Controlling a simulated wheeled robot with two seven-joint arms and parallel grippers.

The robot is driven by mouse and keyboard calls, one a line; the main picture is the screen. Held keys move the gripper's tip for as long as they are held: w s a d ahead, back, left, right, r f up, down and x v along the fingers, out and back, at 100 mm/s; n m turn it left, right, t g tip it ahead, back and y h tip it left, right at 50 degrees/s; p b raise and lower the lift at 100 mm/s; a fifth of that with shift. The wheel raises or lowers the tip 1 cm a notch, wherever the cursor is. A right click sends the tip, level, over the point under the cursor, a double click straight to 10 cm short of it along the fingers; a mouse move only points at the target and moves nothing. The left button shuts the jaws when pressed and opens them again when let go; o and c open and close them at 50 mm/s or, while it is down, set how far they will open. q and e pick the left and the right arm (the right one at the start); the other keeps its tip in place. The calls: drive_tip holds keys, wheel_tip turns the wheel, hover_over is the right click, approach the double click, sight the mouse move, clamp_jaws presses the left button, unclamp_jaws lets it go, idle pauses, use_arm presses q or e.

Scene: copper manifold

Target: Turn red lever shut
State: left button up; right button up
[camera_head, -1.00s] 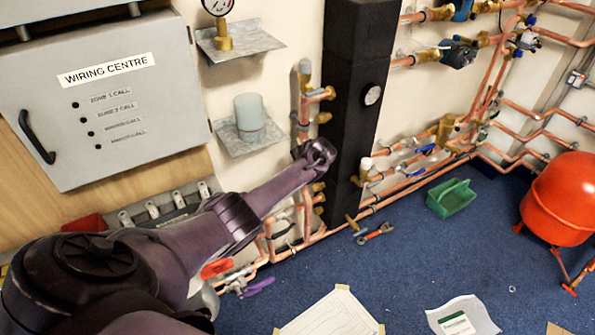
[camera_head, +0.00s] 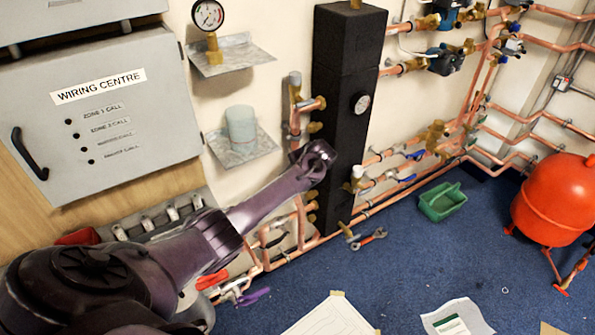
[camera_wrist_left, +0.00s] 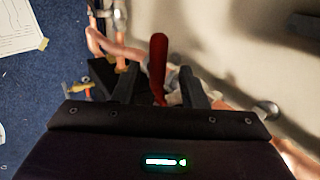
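A red lever (camera_wrist_left: 158,62) shows in the left wrist view, standing long and narrow between the fingers of my left gripper (camera_wrist_left: 158,90). The two dark fingers are apart, with a gap on both sides of the lever. I cannot tell how deep the lever sits between them. In the head view a red lever (camera_head: 212,280) sits low on the pipework at the left, close beside my left arm. I cannot tell whether it is the same one. My left fingers cannot be made out in the head view. My right gripper is not in view.
Copper pipes (camera_head: 410,182) run along the wall behind a black column (camera_head: 340,110). A purple lever (camera_head: 253,297) lies right of the head-view red lever. A green tray (camera_head: 441,201), a wrench (camera_head: 372,238) and paper sheets (camera_head: 330,318) lie on the blue floor. A red tank (camera_head: 556,205) stands right.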

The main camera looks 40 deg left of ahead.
use_arm(q)
drive_tip(key=shift+v, duration=1.45)
drive_tip(key=shift+d+f, duration=0.1)
